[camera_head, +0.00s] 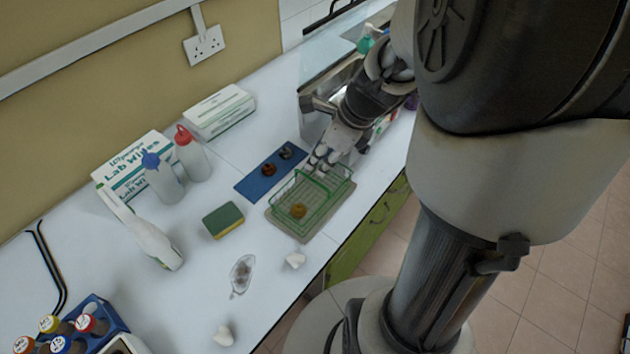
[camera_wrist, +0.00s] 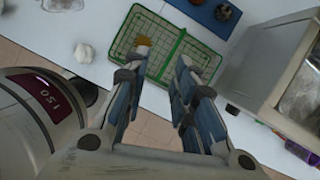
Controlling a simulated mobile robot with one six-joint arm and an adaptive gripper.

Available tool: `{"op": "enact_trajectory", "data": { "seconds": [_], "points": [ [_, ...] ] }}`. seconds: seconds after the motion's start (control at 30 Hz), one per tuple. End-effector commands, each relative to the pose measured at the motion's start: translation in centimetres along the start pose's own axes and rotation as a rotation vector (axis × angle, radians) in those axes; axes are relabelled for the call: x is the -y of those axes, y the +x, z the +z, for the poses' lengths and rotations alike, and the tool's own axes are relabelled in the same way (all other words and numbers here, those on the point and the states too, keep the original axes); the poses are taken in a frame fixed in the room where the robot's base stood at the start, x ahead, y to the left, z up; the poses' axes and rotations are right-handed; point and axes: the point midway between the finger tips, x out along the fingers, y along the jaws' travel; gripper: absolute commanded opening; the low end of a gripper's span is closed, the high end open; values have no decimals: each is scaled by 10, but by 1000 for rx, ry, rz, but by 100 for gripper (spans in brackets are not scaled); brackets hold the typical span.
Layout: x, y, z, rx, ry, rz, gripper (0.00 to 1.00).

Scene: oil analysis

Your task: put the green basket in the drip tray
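The green wire basket (camera_head: 333,205) is over the flat beige-grey drip tray (camera_head: 275,220) near the bench's front edge, and appears to sit level in it. A small amber piece (camera_head: 298,211) is inside the basket, also seen in the wrist view (camera_wrist: 143,41). My gripper (camera_head: 320,165) is at the basket's far side by the handle.
A blue mat (camera_head: 258,185) with small dark round parts lies behind the tray. Bottles and wipe boxes (camera_head: 220,110) stand behind. A metal-sided box (camera_wrist: 270,65) is close right of my gripper.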

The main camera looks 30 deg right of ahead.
Motion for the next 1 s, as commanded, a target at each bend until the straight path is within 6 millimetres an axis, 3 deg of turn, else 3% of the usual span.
{"op": "enact_trajectory", "data": {
  "seconds": [0.1, 0.2, 0.33, 0.5, 0.7, 1.0],
  "points": [
    [-49, -33, 26, -24, -521, -11, 25],
    [-92, -59, 34, -62, -1020, -17, 25],
    [-139, -87, 29, -130, -1630, -23, 25],
    [-174, -110, 12, -229, -2218, -23, 25],
    [-185, -120, 0, -299, -2507, -14, 25],
    [-185, -120, 0, -303, -2525, -11, 25]
  ]
}}
